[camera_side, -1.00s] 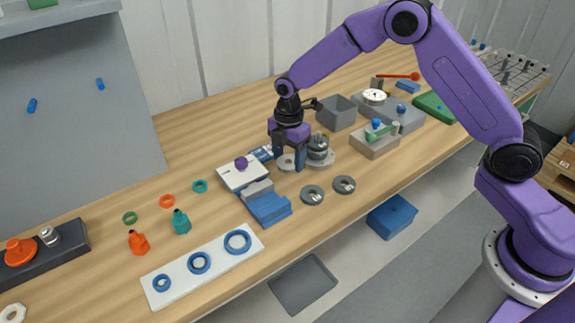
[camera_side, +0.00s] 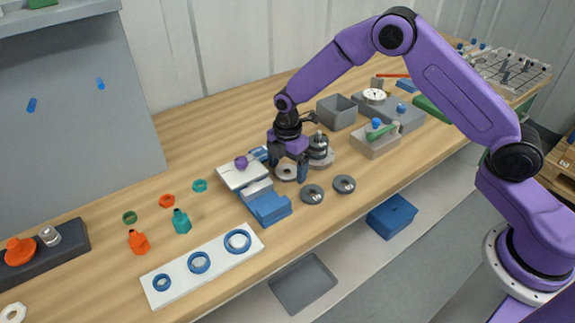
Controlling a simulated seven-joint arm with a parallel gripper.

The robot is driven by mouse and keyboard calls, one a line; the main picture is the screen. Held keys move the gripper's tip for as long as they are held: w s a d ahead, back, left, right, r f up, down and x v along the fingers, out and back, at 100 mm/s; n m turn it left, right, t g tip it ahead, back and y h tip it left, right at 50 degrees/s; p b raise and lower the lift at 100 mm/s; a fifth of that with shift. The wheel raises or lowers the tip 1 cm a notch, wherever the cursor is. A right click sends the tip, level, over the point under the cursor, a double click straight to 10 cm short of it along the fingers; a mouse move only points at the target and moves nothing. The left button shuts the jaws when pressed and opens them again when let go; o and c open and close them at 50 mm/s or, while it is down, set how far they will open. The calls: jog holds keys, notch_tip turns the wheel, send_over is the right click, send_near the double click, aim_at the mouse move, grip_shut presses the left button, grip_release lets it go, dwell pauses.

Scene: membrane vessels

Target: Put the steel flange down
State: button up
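The steel flange (camera_side: 286,172) is a flat grey disc with a hole, low at the worktop beside the blue stepped block. My gripper (camera_side: 288,171) points down over it, with one dark blue finger on each side of the disc. Whether the fingers press on its rim or stand just clear cannot be made out. The flange looks level and at or very near the wood, but its underside is hidden.
A steel vessel on a round base (camera_side: 318,148) stands close right of my gripper. A white plate with a purple knob (camera_side: 242,175) and the blue block (camera_side: 269,207) are close left. Two grey discs (camera_side: 312,194) (camera_side: 344,184) lie in front. Bare wood shows at front right.

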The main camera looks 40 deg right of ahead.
jog(key=shift+r, duration=0.1)
notch_tip(320, 180, up, 12)
dwell(0.5)
jog(key=shift+r, duration=0.15)
jog(key=s+d+r+m, duration=0.1)
jog(key=s+r+m, duration=0.15)
jog(key=s, duration=0.75)
jog(key=s+r+m, duration=0.2)
jog(key=s+r, duration=0.2)
jog(key=s, duration=0.6)
jog(key=s+d+m, duration=0.2)
jog(key=s+d, duration=0.2)
jog(key=s, duration=0.4)
jog(key=s+d+f+m, duration=0.1)
jog(key=s+d+m, duration=0.1)
jog(key=s+d, duration=0.3)
jog(key=s, duration=0.3)
